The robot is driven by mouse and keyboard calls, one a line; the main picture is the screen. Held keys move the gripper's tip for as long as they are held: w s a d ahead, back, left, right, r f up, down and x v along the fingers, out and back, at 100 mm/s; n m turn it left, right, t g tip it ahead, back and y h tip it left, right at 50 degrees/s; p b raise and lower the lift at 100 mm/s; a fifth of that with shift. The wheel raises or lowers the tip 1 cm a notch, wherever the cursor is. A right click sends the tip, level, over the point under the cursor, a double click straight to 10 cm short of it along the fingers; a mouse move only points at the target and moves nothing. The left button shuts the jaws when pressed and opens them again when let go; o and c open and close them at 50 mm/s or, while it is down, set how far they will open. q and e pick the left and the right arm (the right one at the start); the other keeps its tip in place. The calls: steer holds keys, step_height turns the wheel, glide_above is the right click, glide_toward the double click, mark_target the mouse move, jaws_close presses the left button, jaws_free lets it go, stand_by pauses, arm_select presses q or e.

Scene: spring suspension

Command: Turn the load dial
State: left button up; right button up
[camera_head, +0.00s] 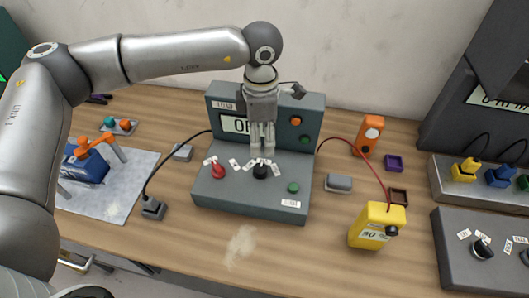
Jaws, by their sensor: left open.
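A grey console (235,197) with an upright back panel stands mid-table. A black dial (260,172) sits in the middle of its sloped top, with small white labels around it. A red knob (217,172) is to its left and a green button (293,188) to its right. My left gripper (262,149) points down just above the black dial, its fingers open. I cannot tell whether the fingertips touch the dial. The gripper covers part of the display on the back panel. The label texts are too small to read. My right gripper is not in view.
A yellow meter (376,226) with a red cable stands right of the console. An orange device (369,135) is behind it. Another grey panel (462,270) with a black knob is at far right. A blue and orange tool (88,165) sits on a mat at left.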

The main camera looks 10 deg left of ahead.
arm_select(q)
steer(key=p, duration=0.2)
glide_above(261, 168)
steer(key=f, duration=0.5)
steer(key=shift+s, duration=0.2)
steer(key=f, duration=0.3)
steer(key=f+p, duration=0.1)
steer(key=shift+w+f, duration=0.3)
steer(key=shift+f, duration=0.15)
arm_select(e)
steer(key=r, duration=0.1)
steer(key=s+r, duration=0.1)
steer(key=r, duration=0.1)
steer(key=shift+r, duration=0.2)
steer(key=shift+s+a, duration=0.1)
arm_select(q)
steer(key=c, duration=1)
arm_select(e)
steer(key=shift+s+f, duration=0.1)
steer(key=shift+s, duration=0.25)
